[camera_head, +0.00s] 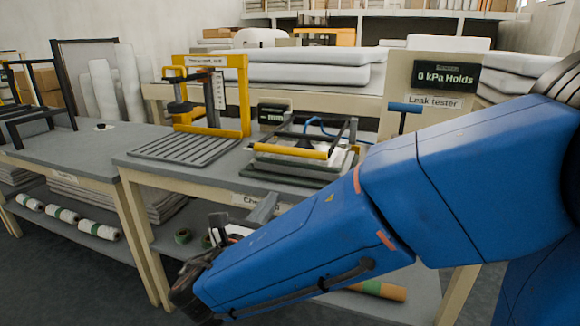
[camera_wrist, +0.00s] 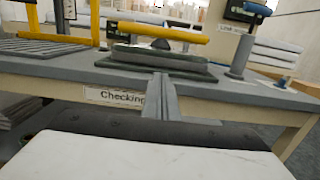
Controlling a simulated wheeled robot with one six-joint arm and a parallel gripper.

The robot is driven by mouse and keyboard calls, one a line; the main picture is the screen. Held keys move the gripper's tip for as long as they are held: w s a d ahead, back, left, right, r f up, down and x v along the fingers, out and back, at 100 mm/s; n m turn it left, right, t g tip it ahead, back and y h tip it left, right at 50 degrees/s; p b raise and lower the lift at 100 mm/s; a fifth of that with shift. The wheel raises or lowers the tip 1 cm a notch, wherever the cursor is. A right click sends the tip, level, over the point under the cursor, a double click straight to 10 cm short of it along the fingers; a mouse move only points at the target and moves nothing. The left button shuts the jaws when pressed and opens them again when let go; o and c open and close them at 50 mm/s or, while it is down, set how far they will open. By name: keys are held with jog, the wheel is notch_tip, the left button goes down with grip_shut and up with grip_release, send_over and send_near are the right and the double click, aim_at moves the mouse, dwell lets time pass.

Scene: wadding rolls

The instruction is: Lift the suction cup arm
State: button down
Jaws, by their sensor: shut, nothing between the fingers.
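On the checking bench, a hinged dark frame with a yellow bar (camera_head: 290,150) lies low over a pale pad on a dark green base (camera_head: 290,178); a blue hose runs behind it. This looks like the suction cup arm, though the cups are hidden. In the wrist view the yellow bar (camera_wrist: 158,32) spans above the pad, beyond my fingers. My gripper (camera_head: 265,207) is in front of the bench's front edge, below and apart from the bar. In the wrist view my gripper (camera_wrist: 160,82) has its grey fingers together, with nothing between them.
A yellow press frame (camera_head: 244,95) and a slatted grey plate (camera_head: 178,147) stand left of the pad. A blue-topped post (camera_head: 404,108) stands to the right, by the leak tester sign (camera_head: 446,78). The bench edge with its Checking label (camera_wrist: 115,97) lies close ahead.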

aim_at(285, 192)
jog(key=shift+w+d, duration=0.1)
jog(key=shift+w, duration=0.05)
jog(key=x, duration=0.9)
jog(key=shift+w, duration=0.2)
jog(key=shift+w+d+r, duration=0.1)
jog(key=shift+w+r, duration=0.05)
jog(key=shift+r, duration=0.4)
jog(key=shift+w+d+r, duration=0.1)
jog(key=shift+w+r, duration=0.1)
jog(key=shift+r, duration=0.35)
jog(key=shift+w+r, duration=0.2)
jog(key=shift+r, duration=0.75)
jog(key=shift+r, duration=0.1)
